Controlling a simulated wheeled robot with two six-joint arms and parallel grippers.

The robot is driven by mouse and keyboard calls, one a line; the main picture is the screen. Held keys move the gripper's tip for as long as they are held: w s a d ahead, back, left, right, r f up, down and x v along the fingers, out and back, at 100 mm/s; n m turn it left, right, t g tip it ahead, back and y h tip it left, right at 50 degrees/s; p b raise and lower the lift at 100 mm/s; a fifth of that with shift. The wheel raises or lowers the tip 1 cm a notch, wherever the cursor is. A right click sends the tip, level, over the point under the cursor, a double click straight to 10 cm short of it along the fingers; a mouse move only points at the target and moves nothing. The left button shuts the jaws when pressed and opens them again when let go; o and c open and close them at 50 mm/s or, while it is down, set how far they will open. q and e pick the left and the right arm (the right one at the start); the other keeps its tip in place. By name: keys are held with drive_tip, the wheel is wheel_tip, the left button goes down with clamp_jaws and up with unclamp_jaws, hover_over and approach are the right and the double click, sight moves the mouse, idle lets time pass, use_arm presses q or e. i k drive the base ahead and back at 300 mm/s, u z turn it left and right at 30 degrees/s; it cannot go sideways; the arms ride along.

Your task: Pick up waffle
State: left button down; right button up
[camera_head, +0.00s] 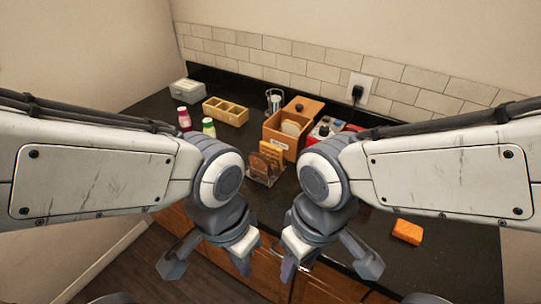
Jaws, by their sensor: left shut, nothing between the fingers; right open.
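Brown and golden flat slices stand upright in a small rack (262,182) on the dark counter. A golden one at the back, which looks like the waffle (271,151), is partly hidden behind a browner slice (259,166). My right gripper (328,264) is open and empty, low in front of the counter and to the right of the rack. Both are apart from the slices.
A wooden bread box (279,131) with an open lid stands behind the rack, beside a red appliance (323,130). Two bottles (184,118) and a yellow divided tray (226,111) are at left. An orange block (407,231) lies at right; the counter around it is clear.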

sight(268, 150)
drive_tip(key=u, duration=0.45)
drive_tip(key=k, duration=0.5)
drive_tip(key=u, duration=0.95)
drive_tip(key=i, duration=0.9)
drive_tip(key=z, duration=0.9)
drive_tip(key=i, duration=0.4)
drive_tip(key=z, duration=0.4)
